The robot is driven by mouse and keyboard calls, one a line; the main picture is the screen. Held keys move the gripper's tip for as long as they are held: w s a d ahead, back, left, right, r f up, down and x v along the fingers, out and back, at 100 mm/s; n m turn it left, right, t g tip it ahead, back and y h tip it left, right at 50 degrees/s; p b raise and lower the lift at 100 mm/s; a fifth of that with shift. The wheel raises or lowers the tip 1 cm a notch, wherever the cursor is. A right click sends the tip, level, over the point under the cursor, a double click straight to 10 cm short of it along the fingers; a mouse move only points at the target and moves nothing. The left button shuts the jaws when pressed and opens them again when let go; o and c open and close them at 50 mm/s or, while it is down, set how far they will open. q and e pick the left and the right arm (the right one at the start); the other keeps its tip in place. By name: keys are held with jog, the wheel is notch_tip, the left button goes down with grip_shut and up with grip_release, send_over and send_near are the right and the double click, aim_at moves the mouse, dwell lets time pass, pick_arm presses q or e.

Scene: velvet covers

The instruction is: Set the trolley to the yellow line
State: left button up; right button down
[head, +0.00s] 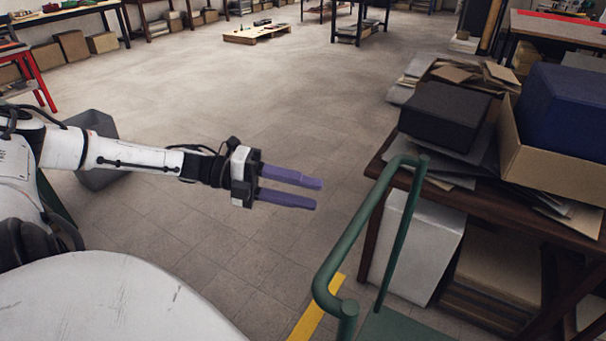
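The trolley shows at the bottom right as a green tube handle (347,245) and part of a green deck (395,328). The yellow line (318,312) is a strip on the floor just left of the handle's foot; part of it is hidden below the picture edge. My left gripper (318,193) has two purple fingers with a gap between them and nothing in it. It is left of the handle, apart from it. My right gripper is not in view.
A wooden table (480,205) right of the trolley holds a dark box (443,112), a blue box (568,105) in a carton, and flat cardboard. A white box (415,245) stands under it. A grey box (98,172) is behind my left arm. The middle floor is clear.

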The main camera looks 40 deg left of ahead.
pick_arm(q)
jog(key=p+v, duration=0.1)
jog(key=v, duration=0.9)
jog(key=shift+a, duration=0.2)
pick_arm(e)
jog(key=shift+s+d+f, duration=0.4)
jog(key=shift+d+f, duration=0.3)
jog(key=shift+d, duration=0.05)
